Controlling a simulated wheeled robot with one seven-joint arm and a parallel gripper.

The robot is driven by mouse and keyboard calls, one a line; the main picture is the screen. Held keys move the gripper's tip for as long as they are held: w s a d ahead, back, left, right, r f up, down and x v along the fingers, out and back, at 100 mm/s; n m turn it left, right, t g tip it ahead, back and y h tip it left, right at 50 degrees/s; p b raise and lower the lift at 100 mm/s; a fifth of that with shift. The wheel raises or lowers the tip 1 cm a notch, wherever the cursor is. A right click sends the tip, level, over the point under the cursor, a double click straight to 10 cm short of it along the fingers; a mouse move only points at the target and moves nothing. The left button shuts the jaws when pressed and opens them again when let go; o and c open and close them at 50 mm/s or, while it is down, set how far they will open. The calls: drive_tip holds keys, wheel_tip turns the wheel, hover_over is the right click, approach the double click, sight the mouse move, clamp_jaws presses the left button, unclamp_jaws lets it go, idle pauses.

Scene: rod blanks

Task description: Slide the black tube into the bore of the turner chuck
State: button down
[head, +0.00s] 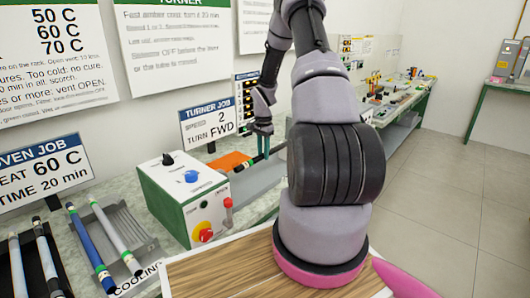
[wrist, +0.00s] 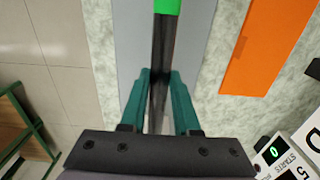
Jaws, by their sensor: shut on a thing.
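My gripper (head: 265,152) is shut on the black tube (head: 250,161), with teal fingers on either side of it. In the wrist view the gripper (wrist: 160,78) grips the tube (wrist: 165,45), which runs up to a bright green band (wrist: 167,6) at the top edge. The tube is over a grey surface (wrist: 132,40); I cannot tell whether it touches it. The turner control box (head: 183,196) has a blue knob, a yellow-and-red button and a red lever. I cannot make out the chuck or its bore in either view.
The turner job sign (head: 209,121) reads speed 2, turn FWD. Blue (head: 92,250) and grey (head: 113,232) rods lie on a rack at lower left, beside the oven job sign (head: 42,170). Open floor lies at right.

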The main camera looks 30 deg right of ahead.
sight(245, 163)
drive_tip(key=shift+s+a, duration=0.3)
drive_tip(key=shift+a, duration=0.4)
drive_tip(key=shift+s+a, duration=0.25)
drive_tip(key=shift+a, duration=0.5)
drive_tip(key=shift+s+a, duration=0.3)
drive_tip(key=shift+a, duration=0.4)
drive_tip(key=shift+s+a, duration=0.25)
drive_tip(key=shift+a, duration=0.55)
drive_tip(key=shift+s+a, duration=0.25)
drive_tip(key=shift+a, duration=0.5)
drive_tip(key=shift+s+a, duration=0.15)
drive_tip(key=shift+a, duration=0.15)
drive_tip(key=shift+s+a, duration=0.3)
drive_tip(key=shift+a, duration=0.55)
drive_tip(key=c, duration=0.6)
unclamp_jaws()
drive_tip(key=shift+o, duration=0.2)
wheel_tip(245, 163, up, 11)
drive_tip(key=shift+f, duration=0.1)
